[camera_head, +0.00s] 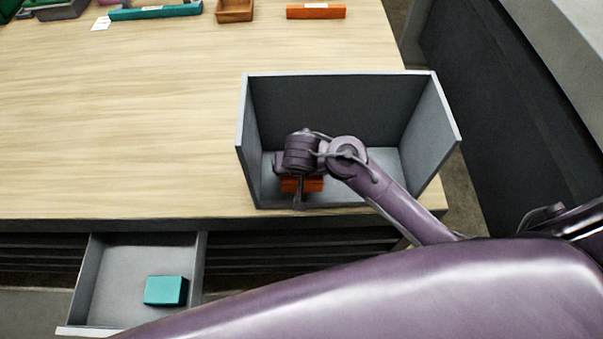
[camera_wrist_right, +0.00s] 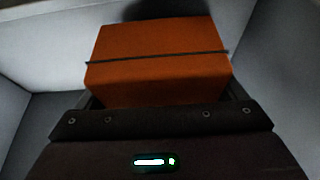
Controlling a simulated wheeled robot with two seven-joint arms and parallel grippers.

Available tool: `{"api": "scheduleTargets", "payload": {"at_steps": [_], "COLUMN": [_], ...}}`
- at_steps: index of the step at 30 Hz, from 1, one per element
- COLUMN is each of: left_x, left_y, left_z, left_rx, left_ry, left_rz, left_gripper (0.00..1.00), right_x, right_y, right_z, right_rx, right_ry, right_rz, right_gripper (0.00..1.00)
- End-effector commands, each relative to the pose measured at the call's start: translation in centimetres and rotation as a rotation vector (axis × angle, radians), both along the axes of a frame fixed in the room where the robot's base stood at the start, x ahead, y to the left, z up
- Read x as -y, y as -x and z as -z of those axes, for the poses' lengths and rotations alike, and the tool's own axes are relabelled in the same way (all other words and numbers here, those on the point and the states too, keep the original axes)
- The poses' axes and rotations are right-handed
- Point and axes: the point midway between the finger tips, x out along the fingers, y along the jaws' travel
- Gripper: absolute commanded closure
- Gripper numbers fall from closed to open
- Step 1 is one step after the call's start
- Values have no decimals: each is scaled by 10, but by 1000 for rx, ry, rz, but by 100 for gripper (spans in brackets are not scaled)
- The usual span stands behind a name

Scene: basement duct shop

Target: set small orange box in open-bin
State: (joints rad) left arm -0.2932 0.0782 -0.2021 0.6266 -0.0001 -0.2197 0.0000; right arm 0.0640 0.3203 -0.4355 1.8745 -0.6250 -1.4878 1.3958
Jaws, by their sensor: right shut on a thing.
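The small orange box (camera_head: 313,184) is inside the grey open-bin (camera_head: 427,130) on the table's right front corner. My right gripper (camera_head: 301,190) reaches down into the bin and is shut on the box, hiding part of it in the head view. In the right wrist view the orange box (camera_wrist_right: 160,55) shows at the jaws, with a dark line across it and the bin's grey walls (camera_wrist_right: 277,60) around it. I cannot tell whether the box touches the bin floor. My left gripper is not in view.
An open drawer (camera_head: 125,267) below the table's front edge holds a teal box (camera_head: 165,290). A teal bar (camera_head: 156,12), a brown tray (camera_head: 235,10) and an orange bar (camera_head: 316,11) lie along the far side. The table (camera_head: 120,130) left of the bin is clear.

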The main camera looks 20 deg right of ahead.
Motion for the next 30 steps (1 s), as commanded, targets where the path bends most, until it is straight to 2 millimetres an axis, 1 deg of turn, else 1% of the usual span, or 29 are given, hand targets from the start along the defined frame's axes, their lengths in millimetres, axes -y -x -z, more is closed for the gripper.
{"api": "scheduleTargets", "payload": {"at_steps": [1, 3, 5, 14, 17, 18, 19, 20, 26, 30], "left_x": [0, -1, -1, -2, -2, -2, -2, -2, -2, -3], "left_y": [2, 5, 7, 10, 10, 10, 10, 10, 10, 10], "left_z": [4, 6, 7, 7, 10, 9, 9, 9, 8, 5], "left_rx": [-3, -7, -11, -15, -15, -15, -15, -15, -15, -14], "left_ry": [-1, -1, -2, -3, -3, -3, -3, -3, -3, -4], "left_rz": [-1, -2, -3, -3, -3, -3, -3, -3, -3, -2], "left_gripper": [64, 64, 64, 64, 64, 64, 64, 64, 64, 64], "right_x": [1, 1, 1, 0, 0, 0, 0, 0, 0, -2], "right_y": [-1, -1, -1, -1, 0, 0, 0, 0, 0, 2], "right_z": [10, 20, 25, 27, 30, 30, 30, 30, 29, 20], "right_rx": [0, 1, 1, 1, 1, 0, 0, 0, 0, 1], "right_ry": [6, 4, 3, 0, 1, 1, 1, 1, 1, -3], "right_rz": [-2, -2, 0, 0, 0, -1, -1, -1, 0, 0], "right_gripper": [37, 37, 37, 37, 37, 7, 3, 0, 0, 0]}}
